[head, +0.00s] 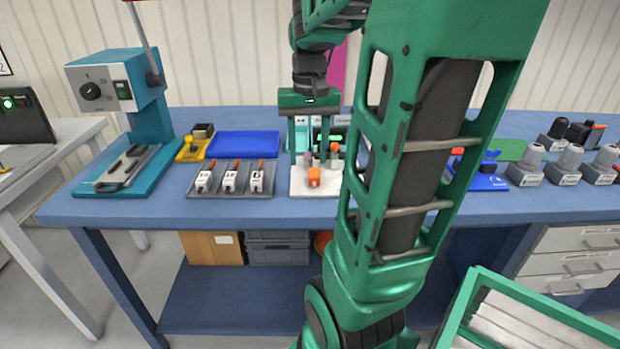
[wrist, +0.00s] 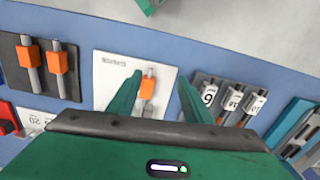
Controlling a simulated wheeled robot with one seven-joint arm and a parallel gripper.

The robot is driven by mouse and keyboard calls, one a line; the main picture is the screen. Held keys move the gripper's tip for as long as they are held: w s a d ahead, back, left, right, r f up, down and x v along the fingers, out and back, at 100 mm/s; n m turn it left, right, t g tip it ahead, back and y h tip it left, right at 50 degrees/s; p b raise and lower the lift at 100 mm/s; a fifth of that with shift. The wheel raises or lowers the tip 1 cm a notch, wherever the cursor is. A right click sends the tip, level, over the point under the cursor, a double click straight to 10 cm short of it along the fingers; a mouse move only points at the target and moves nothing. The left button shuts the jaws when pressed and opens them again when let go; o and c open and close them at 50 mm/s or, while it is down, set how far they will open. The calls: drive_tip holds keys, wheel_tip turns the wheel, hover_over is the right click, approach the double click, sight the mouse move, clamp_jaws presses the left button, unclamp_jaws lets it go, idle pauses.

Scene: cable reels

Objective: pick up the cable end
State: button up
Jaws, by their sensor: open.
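A piece with an orange block (head: 314,178) and a grey pin stands on a white plate (head: 300,190) on the blue bench; it looks like the cable end, but no cable is visible. My gripper (head: 309,163) is open above the plate. In the wrist view, the orange block (wrist: 147,88) shows between the open fingers of my gripper (wrist: 160,88), closer to the left one. Nothing is visibly held, and I cannot tell whether the fingers reach down to the block's height. My arm hides part of the bench to the right of the plate.
A grey rack (head: 231,192) with three numbered pieces stands left of the plate. A dark plate (wrist: 38,78) with two similar orange blocks shows in the wrist view. A blue tray (head: 243,144), a teal press (head: 130,120) and several grey connectors (head: 565,165) are also on the bench.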

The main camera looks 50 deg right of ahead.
drive_tip(key=w+d+r+m, duration=0.1)
drive_tip(key=w+d, duration=0.2)
drive_tip(key=d, duration=0.2)
hover_over(313, 171)
drive_tip(key=f, duration=0.5)
drive_tip(key=shift+a, duration=0.2)
drive_tip(key=shift+s+d+f, duration=0.15)
drive_tip(key=shift+f, duration=2.5)
drive_tip(key=shift+c, duration=0.3)
clamp_jaws()
drive_tip(key=shift+r, duration=0.1)
